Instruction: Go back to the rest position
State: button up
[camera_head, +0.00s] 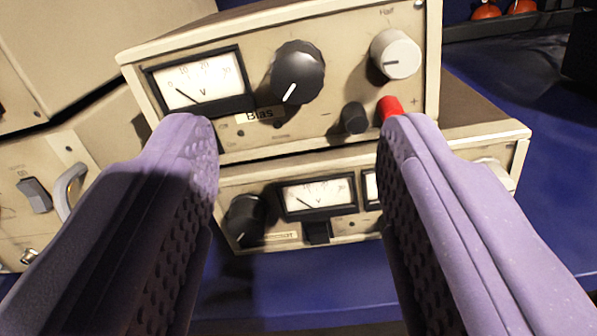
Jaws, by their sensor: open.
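My gripper (296,140) shows as two purple fingers with dark textured inner pads, spread wide apart. It is open with nothing between the fingers. The fingers point at the front of a beige power supply (335,125), with an analog V meter (200,80), a black knob (298,72) and a white knob (396,54). A red terminal (390,106) shows just above the right fingertip, and a black terminal (354,118) sits left of it. I cannot tell whether either finger touches the panel.
A second beige unit (275,237) with meters and a black knob (245,218) sits under the first, partly hidden by my fingers. More beige equipment (40,190) stands at the left. The blue surface (560,200) is bare at the right. Orange round things (487,12) lie at the top right.

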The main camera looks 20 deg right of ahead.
jog(key=shift+v, duration=0.9)
